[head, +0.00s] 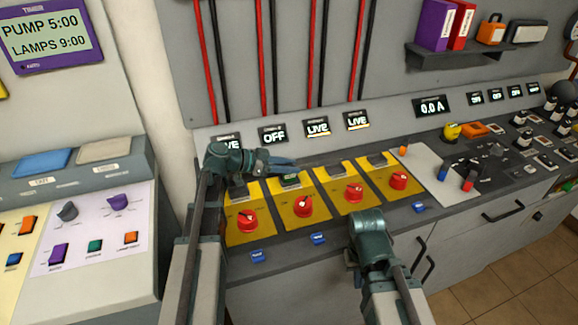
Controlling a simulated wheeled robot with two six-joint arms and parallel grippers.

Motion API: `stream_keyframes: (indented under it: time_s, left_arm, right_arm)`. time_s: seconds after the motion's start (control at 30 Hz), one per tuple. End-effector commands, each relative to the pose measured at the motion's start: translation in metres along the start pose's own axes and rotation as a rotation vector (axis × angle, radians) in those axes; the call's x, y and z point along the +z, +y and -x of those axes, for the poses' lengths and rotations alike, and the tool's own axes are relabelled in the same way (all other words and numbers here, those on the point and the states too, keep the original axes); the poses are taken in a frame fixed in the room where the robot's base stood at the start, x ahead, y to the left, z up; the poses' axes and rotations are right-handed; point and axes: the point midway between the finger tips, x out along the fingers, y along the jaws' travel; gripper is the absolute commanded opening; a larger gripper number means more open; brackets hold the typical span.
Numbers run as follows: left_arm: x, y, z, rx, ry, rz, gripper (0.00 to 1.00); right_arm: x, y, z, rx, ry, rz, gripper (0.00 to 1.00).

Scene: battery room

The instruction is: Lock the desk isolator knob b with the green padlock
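Four yellow isolator plates stand in a row on the desk, each with a red knob. The second plate's knob (305,206) is below a display reading OFF (273,134); I take it for knob b, though its letter is not readable. A small green item (291,180), possibly the green padlock, shows at the dark bracket atop that plate; whether it is fastened is unclear. My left gripper (282,163) is just above and behind it, pointing right, its finger gap too small to read. My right arm's wrist (370,238) is at the desk's front edge; its fingers are hidden.
The other red knobs (247,220) (354,192) (399,180) sit beside it; the third and fourth displays read LIVE. Blue tags (318,238) line the desk's front. An orange padlock (491,30) stands on the wall shelf (460,57). A separate console (95,235) is at left.

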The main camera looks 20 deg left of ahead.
Motion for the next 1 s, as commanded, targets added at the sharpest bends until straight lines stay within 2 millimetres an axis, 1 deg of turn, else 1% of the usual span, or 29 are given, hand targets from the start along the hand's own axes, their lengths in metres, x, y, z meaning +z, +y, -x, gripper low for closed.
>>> stream_keyframes:
  time_s: [0.13,1.0]
  left_arm:
    - [-0.001,0.000,0.007,-0.001,0.000,0.000,0.37]
    - [-0.001,0.000,0.074,-0.002,0.000,0.001,0.37]
  right_arm:
    - [0.000,0.000,0.004,0.000,0.000,0.000,0.00]
    - [0.002,0.003,0.029,0.000,0.000,0.000,0.00]
